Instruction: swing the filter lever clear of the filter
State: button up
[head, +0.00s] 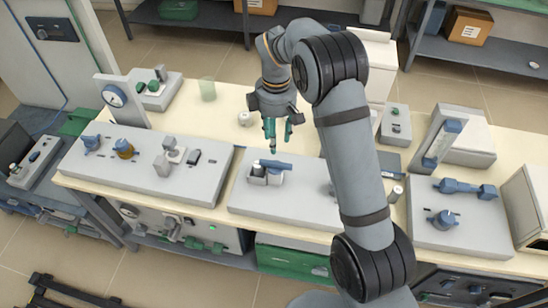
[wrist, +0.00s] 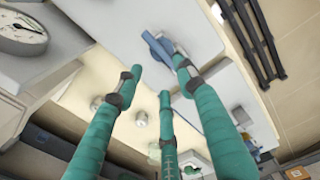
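A blue lever (head: 276,164) lies across the top of a small grey fixture (head: 273,178) on the middle light-grey panel (head: 300,203). I take it for the filter lever; the filter itself I cannot pick out clearly, and it may be the fixture under the lever. My gripper (head: 280,137) is above and just behind this fixture, pointing down, with its teal fingers spread and nothing between them. In the wrist view the fingers (wrist: 158,82) are apart, and the blue lever (wrist: 158,48) shows beyond them, close to the right finger's tip. Whether they touch I cannot tell.
The left panel (head: 140,168) carries blue and amber knobs, with a dial gauge (head: 115,96) behind it. The right panel (head: 455,215) carries more blue handles. A small pale knob (head: 245,119) stands left of my gripper. The cream tabletop behind the middle panel is mostly free.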

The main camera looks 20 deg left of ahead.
aim_at(276, 166)
notch_tip(276, 166, down, 10)
jog(key=shift+a+r+p, duration=0.1)
jog(key=shift+a+p, duration=0.05)
jog(key=shift+p, duration=0.9)
jog(key=c, duration=0.3)
grip_shut()
